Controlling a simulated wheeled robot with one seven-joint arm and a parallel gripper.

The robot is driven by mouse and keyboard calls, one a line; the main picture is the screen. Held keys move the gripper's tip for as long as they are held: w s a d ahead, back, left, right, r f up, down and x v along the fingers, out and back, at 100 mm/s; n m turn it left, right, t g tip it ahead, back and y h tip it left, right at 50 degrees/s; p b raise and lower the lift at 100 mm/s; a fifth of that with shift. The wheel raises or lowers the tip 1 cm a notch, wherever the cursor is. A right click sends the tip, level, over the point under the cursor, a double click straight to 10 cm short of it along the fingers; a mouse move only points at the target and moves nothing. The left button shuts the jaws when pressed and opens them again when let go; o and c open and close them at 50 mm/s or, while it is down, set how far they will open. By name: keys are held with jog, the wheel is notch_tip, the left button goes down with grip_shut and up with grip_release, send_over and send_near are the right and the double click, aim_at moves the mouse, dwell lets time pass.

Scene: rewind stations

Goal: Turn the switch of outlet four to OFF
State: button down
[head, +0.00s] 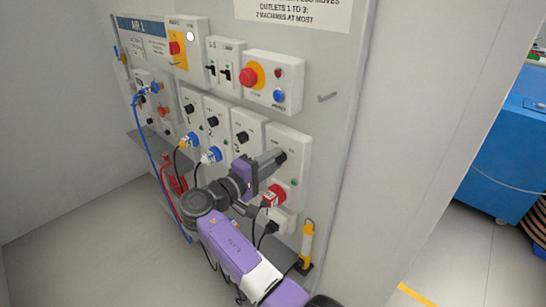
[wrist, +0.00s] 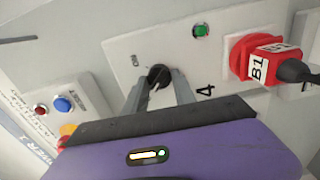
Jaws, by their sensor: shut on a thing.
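The outlet four box (head: 297,142) is the rightmost white box in the lower row on the wall panel. In the wrist view the same box (wrist: 118,48) carries a printed 4, a small label, a green lamp (wrist: 201,31) and a black round switch (wrist: 158,74). A red plug (wrist: 262,62) marked B1 sits in its socket; it also shows in the head view (head: 272,196). My gripper (wrist: 158,84) is shut on the black switch, one finger on each side. In the head view my gripper (head: 282,155) hides the switch. I cannot read the switch's pointer direction.
Three similar outlet boxes stand to the left, two with blue plugs (head: 211,155). Above is a box with a red stop button (head: 250,77) and a blue button (head: 279,96). Cables hang below the boxes. A yellow post (head: 307,242) stands below right.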

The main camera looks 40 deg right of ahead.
jog(key=shift+a, duration=0.1)
dwell(0.3)
jog(key=shift+w, duration=0.1)
jog(key=c, duration=1)
grip_release()
jog(key=a+b, duration=0.1)
jog(key=a, duration=0.3)
jog(key=a+b, duration=0.1)
jog(key=a, duration=0.2)
jog(key=shift+s+a, duration=0.2)
jog(key=shift+a, duration=0.15)
